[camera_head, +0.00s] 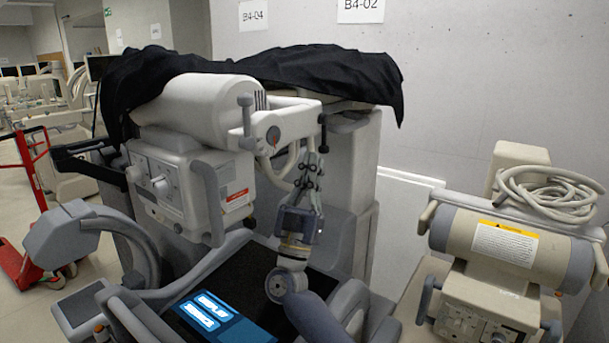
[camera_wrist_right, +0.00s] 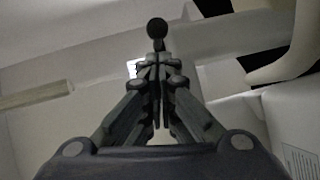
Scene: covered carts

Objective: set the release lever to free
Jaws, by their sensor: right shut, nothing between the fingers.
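A covered mobile X-ray cart (camera_head: 185,185) stands in the middle of the head view. A short dark lever (camera_head: 323,132) hangs at the right end of its pale arm; I take it as the release lever. A round dial with a red mark (camera_head: 273,136) is on the same arm. My right gripper (camera_head: 314,157) is shut and empty, pointing up just below the lever's lower end. In the right wrist view, a black ball knob (camera_wrist_right: 157,28) stands just beyond the shut fingertips (camera_wrist_right: 155,62); I cannot tell whether they touch. My left gripper is not in view.
A black cover (camera_head: 330,70) drapes over the cart's top. A dark tray with a lit screen (camera_head: 205,310) lies under my right arm. Another machine with coiled cable (camera_head: 550,195) stands at right. A red trolley (camera_head: 25,235) is at far left.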

